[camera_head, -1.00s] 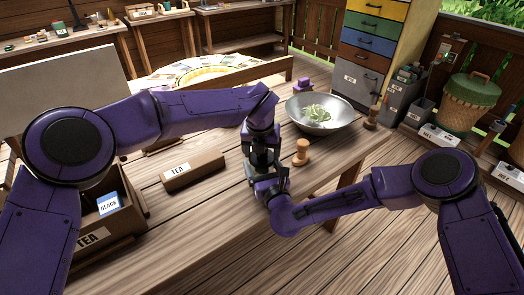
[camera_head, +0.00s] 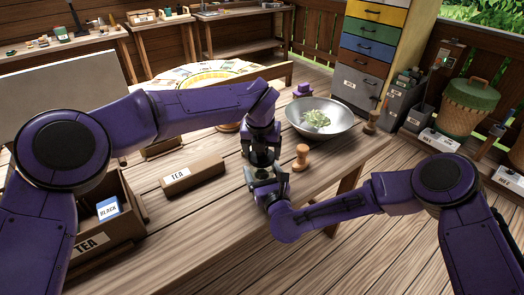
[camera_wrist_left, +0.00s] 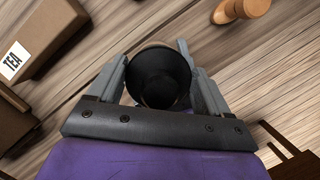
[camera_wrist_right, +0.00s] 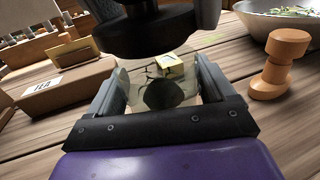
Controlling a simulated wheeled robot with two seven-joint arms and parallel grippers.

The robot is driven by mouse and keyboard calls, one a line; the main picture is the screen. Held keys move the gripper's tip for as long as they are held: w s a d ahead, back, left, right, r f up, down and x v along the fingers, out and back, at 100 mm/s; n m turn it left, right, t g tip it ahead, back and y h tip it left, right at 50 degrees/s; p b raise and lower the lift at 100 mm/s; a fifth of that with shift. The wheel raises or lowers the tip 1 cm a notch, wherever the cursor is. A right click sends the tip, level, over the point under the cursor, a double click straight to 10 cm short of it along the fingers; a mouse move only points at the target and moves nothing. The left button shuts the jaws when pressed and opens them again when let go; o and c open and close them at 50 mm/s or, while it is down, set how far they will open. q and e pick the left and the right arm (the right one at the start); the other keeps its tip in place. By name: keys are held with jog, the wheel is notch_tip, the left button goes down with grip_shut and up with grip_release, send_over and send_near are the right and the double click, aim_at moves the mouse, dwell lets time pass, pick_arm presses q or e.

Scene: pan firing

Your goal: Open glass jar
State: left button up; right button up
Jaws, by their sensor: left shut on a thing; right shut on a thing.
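My left gripper (camera_head: 262,160) comes down from above, over the table. In the left wrist view its fingers (camera_wrist_left: 160,82) are shut on a dark round lid (camera_wrist_left: 158,72). My right gripper (camera_head: 264,180) sits just below it. In the right wrist view its fingers (camera_wrist_right: 158,92) are shut on the clear glass jar (camera_wrist_right: 130,88), which has something dark inside or behind it. A black round part (camera_wrist_right: 148,38) is right above the jar; whether lid and jar touch is unclear. In the head view the grippers mostly hide the jar.
A wooden stamp-like piece (camera_head: 302,158) stands just right of the grippers. A metal bowl (camera_head: 345,122) with green leaves is behind it. A TEA box (camera_head: 200,171) lies to the left, and an open TEA crate (camera_head: 125,228) is at the lower left.

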pick_arm(q)
jog(key=shift+r, duration=1.9)
pick_arm(e)
jog(key=shift+s+f, duration=0.2)
jog(key=shift+f, duration=0.25)
jog(key=o, duration=1.4)
jog(key=shift+c, duration=0.2)
pick_arm(q)
jog(key=shift+w+f, duration=0.1)
jog(key=shift+w, duration=0.05)
pick_arm(e)
jog(key=shift+w+r, duration=0.1)
jog(key=shift+w, duration=0.15)
